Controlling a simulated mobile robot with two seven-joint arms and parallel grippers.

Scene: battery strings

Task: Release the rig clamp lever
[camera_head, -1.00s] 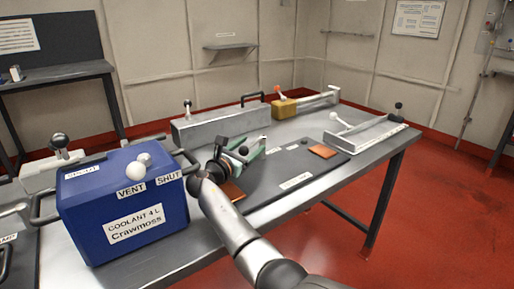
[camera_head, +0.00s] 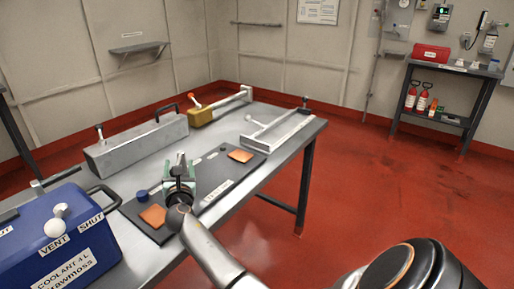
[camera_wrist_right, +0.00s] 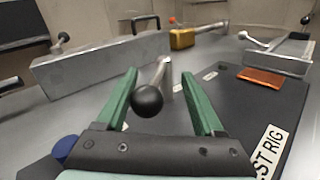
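A metal lever with a black ball knob stands on the dark test rig mat (camera_head: 217,178). In the right wrist view the lever's black knob (camera_wrist_right: 147,101) lies between my gripper's fingers, with its rod leaning away. My right gripper (camera_head: 179,164) is over the mat. In the wrist view its two green fingers (camera_wrist_right: 158,73) are apart, one on each side of the lever, with gaps visible; it looks open and not closed on the rod. The lever's base and clamp are mostly hidden. My left gripper is not in view.
Orange plates (camera_head: 240,155) and a blue round cap (camera_head: 142,196) sit on the mat. A blue coolant box (camera_head: 50,240) stands at left, a long grey metal box (camera_head: 138,146) behind, a yellow block (camera_head: 200,117) at the back, and a grey tray-like fixture (camera_head: 278,132) at right.

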